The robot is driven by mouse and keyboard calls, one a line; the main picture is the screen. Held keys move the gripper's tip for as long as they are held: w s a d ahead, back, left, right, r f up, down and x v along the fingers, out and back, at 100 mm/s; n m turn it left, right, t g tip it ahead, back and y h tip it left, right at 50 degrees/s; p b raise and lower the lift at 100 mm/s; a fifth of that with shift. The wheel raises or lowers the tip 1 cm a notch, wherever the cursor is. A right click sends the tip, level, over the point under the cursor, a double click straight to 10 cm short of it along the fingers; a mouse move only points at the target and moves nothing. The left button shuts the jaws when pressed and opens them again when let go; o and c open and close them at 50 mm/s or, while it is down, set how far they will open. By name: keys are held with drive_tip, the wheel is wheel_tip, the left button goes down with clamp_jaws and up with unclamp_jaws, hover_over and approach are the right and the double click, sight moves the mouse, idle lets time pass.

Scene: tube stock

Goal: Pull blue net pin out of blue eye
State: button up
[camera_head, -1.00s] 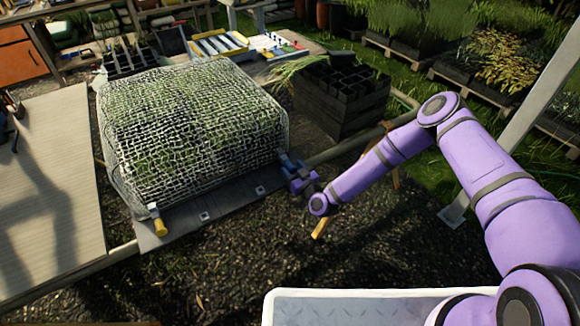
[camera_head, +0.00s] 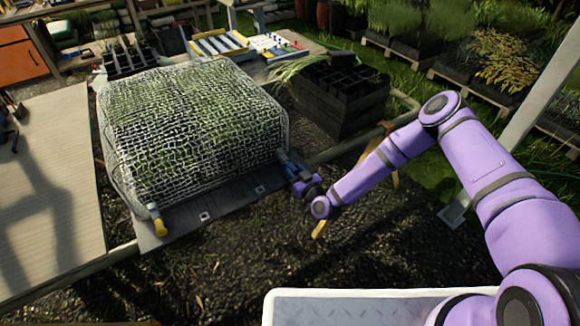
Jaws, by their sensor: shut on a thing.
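A white net (camera_head: 190,135) covers a block of green plants, with its near right corner beside my gripper (camera_head: 291,169). My gripper is shut on the blue net pin (camera_head: 290,167), which shows only as a small patch of blue at the jaws. The blue eye at that corner is hidden or too small to make out. I cannot tell how much of the pin sits in the eye.
A yellow pin (camera_head: 159,227) stands at the net's near left corner. A dark strip (camera_head: 225,208) runs along the net's front edge. Black stacked trays (camera_head: 342,98) stand behind my gripper. Bare dark ground (camera_head: 260,245) lies in front.

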drive_tip(key=v, duration=0.8)
idle(1.2)
drive_tip(key=shift+s+d, duration=0.1)
idle(0.3)
